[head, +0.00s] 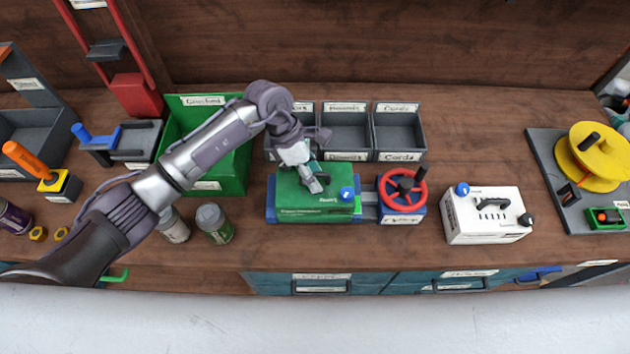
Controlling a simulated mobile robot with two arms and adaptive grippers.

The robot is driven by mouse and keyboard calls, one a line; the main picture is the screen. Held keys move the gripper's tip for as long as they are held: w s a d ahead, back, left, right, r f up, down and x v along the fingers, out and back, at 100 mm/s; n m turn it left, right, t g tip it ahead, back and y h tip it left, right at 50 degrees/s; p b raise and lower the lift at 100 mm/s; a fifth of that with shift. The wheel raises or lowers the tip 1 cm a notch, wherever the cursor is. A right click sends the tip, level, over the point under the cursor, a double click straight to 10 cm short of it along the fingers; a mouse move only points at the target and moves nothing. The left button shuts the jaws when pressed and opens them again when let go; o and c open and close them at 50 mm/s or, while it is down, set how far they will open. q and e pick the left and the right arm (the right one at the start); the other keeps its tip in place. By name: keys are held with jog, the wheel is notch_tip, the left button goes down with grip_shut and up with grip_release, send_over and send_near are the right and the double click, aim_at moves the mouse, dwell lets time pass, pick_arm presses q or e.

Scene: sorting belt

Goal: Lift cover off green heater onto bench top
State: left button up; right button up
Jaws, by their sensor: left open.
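The green heater (293,202) stands near the front of the wooden bench top (480,125) in the head view. It is a green box with a blue knob at its right end and a blue base edge. My left gripper (318,183) is over the top of the green box, open, its fingers pointing down. Whether the fingers touch the cover cannot be told, and the gripper hides part of the top. The seam between cover and heater is not clear. My right gripper is not in view.
A red wheel unit (402,193) stands close right of the heater, then a white box (486,214). Dark bins (345,132) stand behind, a green bin (210,150) at the left behind my arm. Jars (213,223) stand left. Bare bench lies behind the white box.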

pick_arm(q)
grip_shut()
dwell(0.3)
